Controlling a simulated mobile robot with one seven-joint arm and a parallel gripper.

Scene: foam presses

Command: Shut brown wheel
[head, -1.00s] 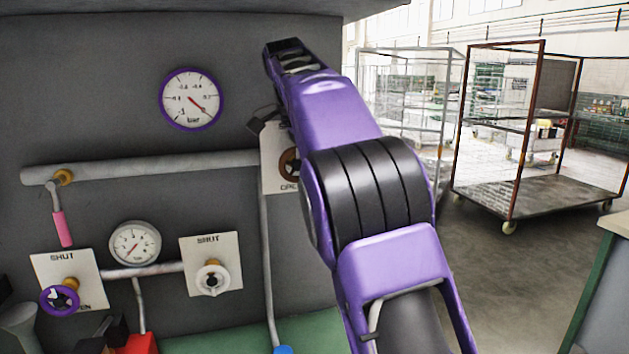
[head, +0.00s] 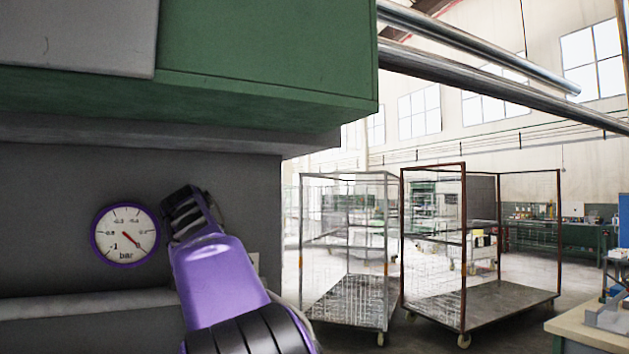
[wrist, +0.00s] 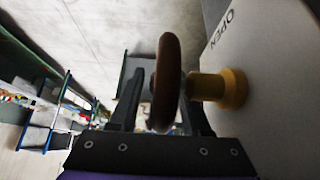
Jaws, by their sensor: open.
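The brown wheel (wrist: 167,80) shows edge-on in the wrist view, on a brass stem (wrist: 222,89) that comes out of a white plate (wrist: 275,90) marked OPEN. My gripper (wrist: 161,92) is open, with one dark finger on each side of the wheel's rim. I cannot tell whether either finger touches it.
A purple-rimmed gauge (head: 125,235) is on the grey wall left of my arm, above a thick pipe (head: 80,306). A green cabinet (head: 270,80) overhangs above. Wire cage trolleys (head: 480,300) stand on the floor to the right.

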